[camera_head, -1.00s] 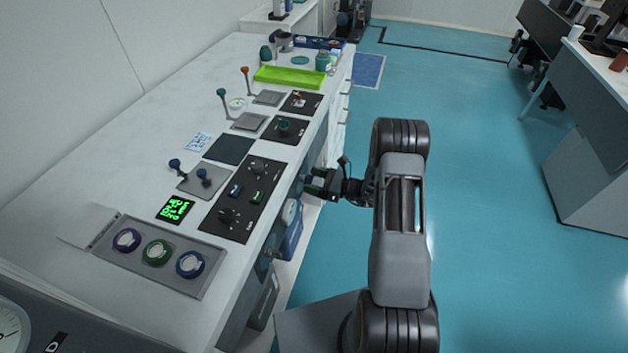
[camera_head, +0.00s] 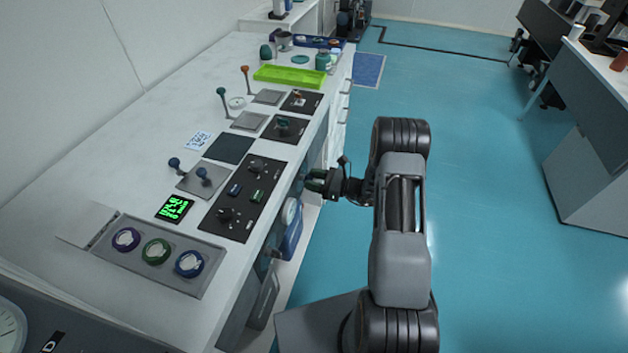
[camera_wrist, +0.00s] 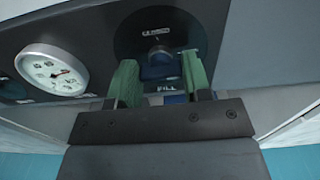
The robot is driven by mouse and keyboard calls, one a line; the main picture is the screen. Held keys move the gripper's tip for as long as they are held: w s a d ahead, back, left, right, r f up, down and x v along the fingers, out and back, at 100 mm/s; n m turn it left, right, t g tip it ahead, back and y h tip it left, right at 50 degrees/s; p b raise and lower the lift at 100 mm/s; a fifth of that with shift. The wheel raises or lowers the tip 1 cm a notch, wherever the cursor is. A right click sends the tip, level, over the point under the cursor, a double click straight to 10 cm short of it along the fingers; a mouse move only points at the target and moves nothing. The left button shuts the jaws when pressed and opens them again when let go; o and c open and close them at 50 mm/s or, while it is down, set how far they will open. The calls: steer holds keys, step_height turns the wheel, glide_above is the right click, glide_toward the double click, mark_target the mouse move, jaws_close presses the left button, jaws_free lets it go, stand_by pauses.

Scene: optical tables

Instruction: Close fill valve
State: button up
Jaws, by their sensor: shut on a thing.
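The fill valve is a blue knob (camera_wrist: 160,66) on a round dark plate (camera_wrist: 128,38) on the front of the bench, with a "FILL" label (camera_wrist: 168,88) below it in the wrist view. My gripper (camera_wrist: 160,78) has its two green fingers on either side of the knob and is shut on it. The contact points are hard to see at this angle. In the head view my gripper (camera_head: 314,181) is at the bench's front side, below the top edge, and the knob is hidden there.
A round white gauge (camera_wrist: 52,70) sits left of the valve in the wrist view. The bench top (camera_head: 120,180) carries a dark switch panel (camera_head: 247,200), a lit green display (camera_head: 174,209), levers and a green tray (camera_head: 290,76). Blue floor (camera_head: 480,220) is open to the right.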

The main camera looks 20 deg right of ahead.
steer(key=n+b, duration=0.6)
steer(key=b, duration=0.1)
steer(key=f+n+b, duration=0.1)
steer(key=n+b, duration=0.2)
steer(key=b, duration=0.1)
steer(key=shift+s+a, duration=0.1)
steer(key=n+b, duration=0.6)
steer(key=b, duration=0.3)
steer(key=n+b, duration=0.2)
steer(key=b, duration=0.1)
steer(key=shift+r+b, duration=0.15)
steer(key=shift+b, duration=0.2)
steer(key=shift+r+n, duration=0.1)
steer(key=shift+n, duration=0.3)
steer(key=o, duration=0.9)
steer(key=p+v, duration=0.2)
steer(key=v, duration=1.2)
